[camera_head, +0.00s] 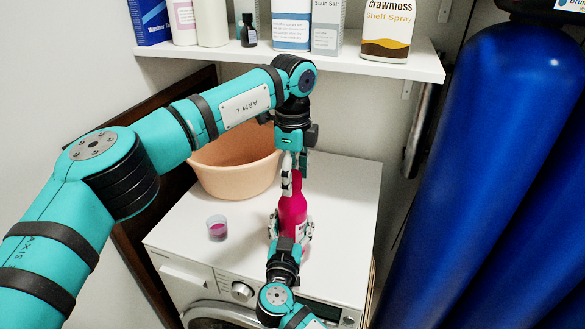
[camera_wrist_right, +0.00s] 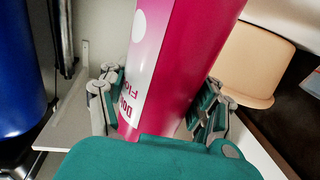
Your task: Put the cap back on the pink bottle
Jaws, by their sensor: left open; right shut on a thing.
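The pink bottle (camera_head: 293,212) stands upright on the white washing machine top. My right gripper (camera_head: 291,228) is shut around its lower body from the front. In the right wrist view the bottle (camera_wrist_right: 180,60) fills the space between the two finger pads. My left gripper (camera_head: 294,176) is open, pointing down at the bottle's top, its fingers around or beside the neck. The fingers partly hide the neck, and I cannot make out a cap there. A small clear cup (camera_head: 217,228) with pink in it stands left of the bottle; I cannot tell whether it is the cap.
A peach basin (camera_head: 236,165) stands behind on the washing machine (camera_head: 345,190). A white shelf (camera_head: 400,70) with several bottles and boxes hangs above. Large blue cylinders (camera_head: 490,170) stand to the right. The machine top right of the bottle is clear.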

